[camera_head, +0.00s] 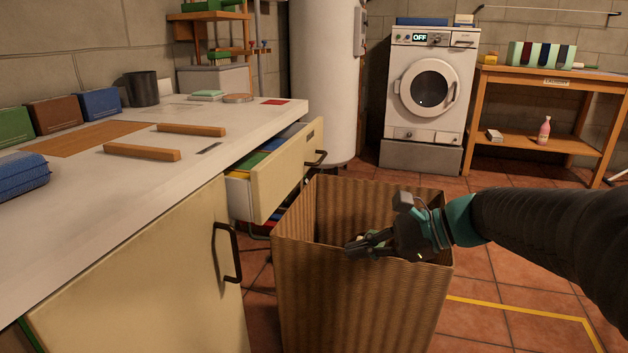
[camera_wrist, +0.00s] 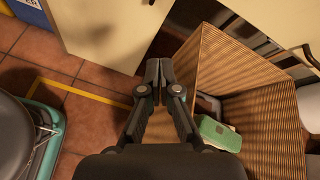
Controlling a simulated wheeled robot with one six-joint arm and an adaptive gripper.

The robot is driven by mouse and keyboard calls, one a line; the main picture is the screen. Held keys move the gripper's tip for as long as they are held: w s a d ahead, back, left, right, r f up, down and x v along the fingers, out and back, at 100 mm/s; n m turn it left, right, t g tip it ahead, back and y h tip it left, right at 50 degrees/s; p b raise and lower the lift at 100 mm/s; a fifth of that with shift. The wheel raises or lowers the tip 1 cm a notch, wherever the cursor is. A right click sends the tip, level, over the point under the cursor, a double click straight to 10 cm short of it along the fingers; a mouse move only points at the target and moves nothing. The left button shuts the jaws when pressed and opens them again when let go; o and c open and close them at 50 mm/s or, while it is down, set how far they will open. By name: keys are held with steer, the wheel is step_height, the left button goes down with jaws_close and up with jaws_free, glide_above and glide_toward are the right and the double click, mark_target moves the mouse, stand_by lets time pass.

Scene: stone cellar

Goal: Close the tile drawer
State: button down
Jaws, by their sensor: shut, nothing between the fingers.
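The drawer (camera_head: 283,174) has a cream front with a dark handle (camera_head: 316,158) and stands pulled out from under the worktop. Green, blue and yellow things show inside it; I cannot make out what they are. My gripper (camera_head: 352,246) is over the woven basket, to the right of and nearer than the drawer, apart from it. In the wrist view my gripper (camera_wrist: 158,66) is shut and empty, with its fingertips together beside the basket's rim. Cream panels show there too; I cannot tell which is the drawer front.
The tall woven basket (camera_head: 345,292) stands in front of the drawer, holding a green thing (camera_wrist: 220,133). A cupboard door (camera_head: 150,280) with a dark handle is at the near left. The worktop (camera_head: 120,190) carries wooden bars. Tiled floor is clear toward the washing machine (camera_head: 430,90).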

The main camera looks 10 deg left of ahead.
mark_target(276, 183)
steer(key=w+a+r+m+y, duration=0.2)
steer(key=w+m+y, duration=0.1)
steer(key=w, duration=0.3)
steer(key=w+a+r+m+y, duration=0.1)
steer(key=w+r+m+y, duration=0.2)
steer(key=w, duration=0.2)
steer(key=shift+t, duration=0.5)
steer(key=a, duration=0.9)
steer(key=w+a, duration=0.1)
steer(key=a, duration=0.3)
steer(key=shift+w+a+f+b, duration=0.1)
steer(key=shift+a+f+b, duration=0.05)
steer(key=shift+a+b, duration=0.2)
